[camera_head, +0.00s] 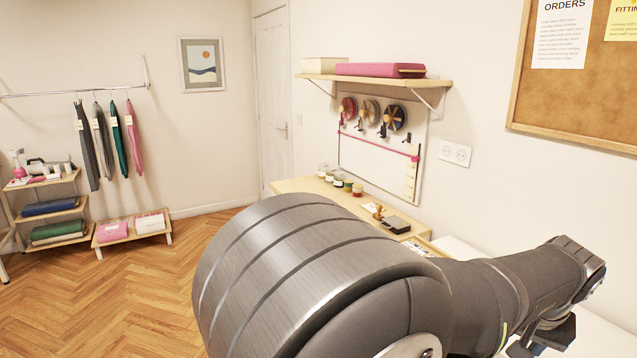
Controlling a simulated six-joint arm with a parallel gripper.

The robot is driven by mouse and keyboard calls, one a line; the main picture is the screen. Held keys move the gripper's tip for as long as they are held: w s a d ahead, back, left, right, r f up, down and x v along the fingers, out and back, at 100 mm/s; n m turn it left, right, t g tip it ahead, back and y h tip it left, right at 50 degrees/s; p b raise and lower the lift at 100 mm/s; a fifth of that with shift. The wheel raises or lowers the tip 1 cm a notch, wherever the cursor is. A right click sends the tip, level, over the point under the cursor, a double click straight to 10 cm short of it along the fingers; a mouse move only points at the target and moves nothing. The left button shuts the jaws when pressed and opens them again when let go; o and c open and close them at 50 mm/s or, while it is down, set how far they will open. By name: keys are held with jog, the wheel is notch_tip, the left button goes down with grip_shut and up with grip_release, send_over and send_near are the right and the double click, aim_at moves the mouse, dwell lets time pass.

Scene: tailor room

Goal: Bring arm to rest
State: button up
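My arm fills the lower middle and right of the head view. A big grey ribbed joint is close to the camera, and a dark link runs right to a smaller joint near the right edge. A dark part below that joint, partly behind the link, may belong to my gripper. I cannot make out any fingertips, so I cannot tell whether it is open or shut or holds anything.
A wooden worktop (290,185) with jars (347,186) and a dark block (396,225) lies behind my arm, along the wall. Above are a wall shelf (436,84) and spools (371,110). A low rack (62,222) and hanging garments (103,140) stand left. Open floor (130,290) lies between.

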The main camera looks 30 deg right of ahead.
jog(key=w+f+n, duration=0.1)
jog(key=w+f, duration=0.1)
jog(key=f, duration=0.3)
jog(key=w+d+f+n, duration=0.1)
jog(key=f, duration=0.4)
jog(key=w+d+f+n, duration=0.1)
jog(key=w+f, duration=0.1)
jog(key=f, duration=0.3)
jog(key=shift+w+d+f+t+h, duration=0.1)
jog(key=shift+w+f+t+h, duration=0.25)
jog(key=shift+t+h, duration=0.05)
jog(key=s, duration=0.6)
jog(key=shift+s+f, duration=0.1)
jog(key=shift+s, duration=0.1)
jog(key=v, duration=1.7)
jog(key=shift+x, duration=2.6)
